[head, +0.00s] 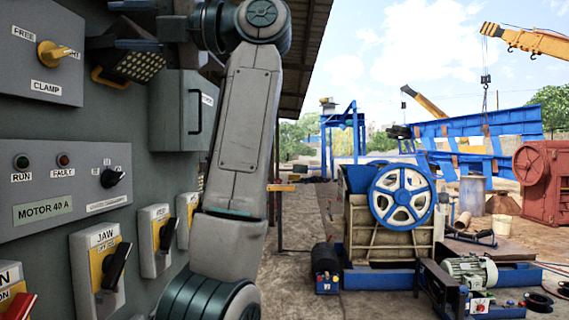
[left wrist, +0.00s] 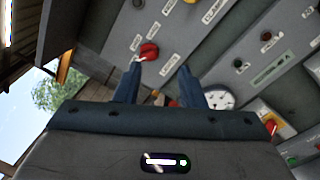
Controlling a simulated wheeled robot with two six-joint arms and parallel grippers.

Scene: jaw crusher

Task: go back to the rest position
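My left arm stands up across the middle-left of the head view, in front of the grey control cabinet (head: 150,105). My left gripper (head: 112,26) is at the upper left, with its dark blue fingers one above the other, pointing left at the cabinet. In the left wrist view its two fingers (left wrist: 160,66) are apart with nothing held between them. A red knob (left wrist: 149,51) on the panel shows beyond the left fingertip; I cannot tell how far away it is. My right gripper is not in view.
The cabinet carries a yellow CLAMP knob (head: 58,54), the JAW switch (head: 106,268) and a handled box (head: 183,110) close to my arm. A round gauge (left wrist: 219,99) shows behind the right finger. The jaw crusher (head: 385,215) with its blue flywheel stands at the right, across open ground.

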